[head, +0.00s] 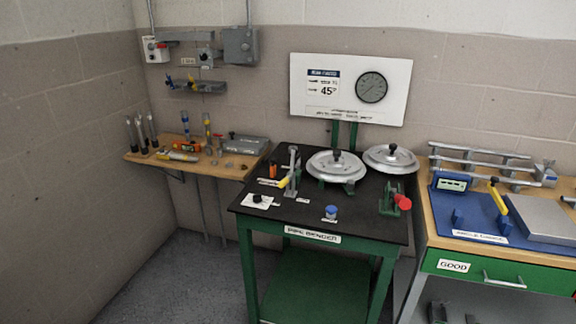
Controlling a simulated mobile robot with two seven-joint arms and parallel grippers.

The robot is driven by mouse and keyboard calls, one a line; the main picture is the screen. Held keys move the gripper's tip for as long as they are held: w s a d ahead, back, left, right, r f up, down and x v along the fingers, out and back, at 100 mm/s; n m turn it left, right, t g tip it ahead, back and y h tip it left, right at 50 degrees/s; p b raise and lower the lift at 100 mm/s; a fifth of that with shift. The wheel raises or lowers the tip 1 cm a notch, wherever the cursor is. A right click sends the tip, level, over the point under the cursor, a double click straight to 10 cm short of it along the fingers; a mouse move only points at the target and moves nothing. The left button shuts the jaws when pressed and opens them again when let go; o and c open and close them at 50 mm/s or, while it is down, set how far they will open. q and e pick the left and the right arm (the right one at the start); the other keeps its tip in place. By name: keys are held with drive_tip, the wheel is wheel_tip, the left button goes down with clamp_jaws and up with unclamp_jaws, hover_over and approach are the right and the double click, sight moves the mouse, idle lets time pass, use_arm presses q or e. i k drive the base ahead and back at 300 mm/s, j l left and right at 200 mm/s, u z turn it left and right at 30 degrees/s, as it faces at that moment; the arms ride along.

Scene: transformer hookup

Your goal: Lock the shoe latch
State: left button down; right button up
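A black-topped green bench labelled PIPE BENDER (313,238) stands in the middle of the head view. On it is a round silver bender shoe (336,166) with a dark knob on top. A second silver disc (390,158) sits behind it to the right. A grey upright bracket with a yellow handle (288,181) stands left of the shoe. A green bracket with a red knob (402,202) stands at the right. I cannot tell which part is the shoe latch, or whether it is locked.
A gauge board reading 45° (350,88) stands behind the bench. A blue-capped item (331,212) and a black knob on a white plate (258,199) are near the front edge. A wooden shelf with tools (195,165) is left; a blue-matted workbench (470,215) is right.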

sight(298, 157)
drive_tip(key=k, duration=0.7)
drive_tip(key=z, duration=2.85)
drive_tip(key=k+j, duration=0.15)
drive_tip(key=j, duration=0.25)
drive_tip(key=k+j, duration=0.1)
drive_tip(key=j, duration=0.25)
drive_tip(key=k+j, duration=0.15)
drive_tip(key=j, duration=0.25)
drive_tip(key=k+j, duration=0.1)
drive_tip(key=j, duration=0.25)
drive_tip(key=k+j, duration=0.15)
drive_tip(key=j, duration=0.25)
drive_tip(key=k+j, duration=0.1)
drive_tip(key=j, duration=0.25)
drive_tip(key=k+j, duration=0.15)
drive_tip(key=j, duration=0.25)
drive_tip(key=k+j, duration=0.1)
drive_tip(key=j, duration=0.25)
